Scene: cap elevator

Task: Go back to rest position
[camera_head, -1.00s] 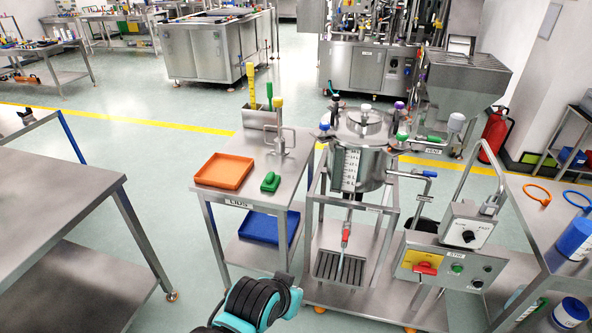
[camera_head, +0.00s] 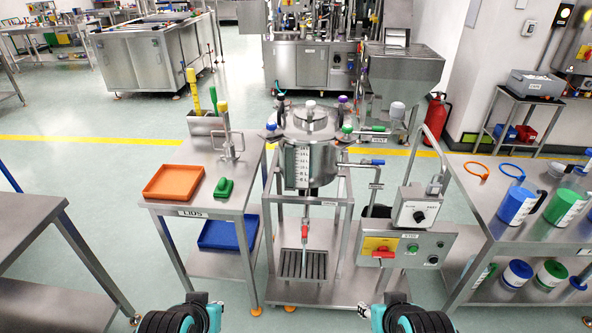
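Two of my arm parts, teal and black, show at the bottom edge, one left of centre and one right of centre. The fingertips of both grippers are outside the picture, so nothing shows whether they are open or shut. No object is seen in contact with either arm. The steel vessel (camera_head: 309,160) stands upright on its wheeled frame ahead of me. A control box with a red and yellow switch (camera_head: 379,251) is at its right.
The lids table (camera_head: 190,214) holds an orange tray (camera_head: 174,183) and a green clamp (camera_head: 224,188). A right table (camera_head: 480,198) carries blue and green containers. Another steel table (camera_head: 28,222) is at left. Open floor (camera_head: 110,195) lies between the left tables.

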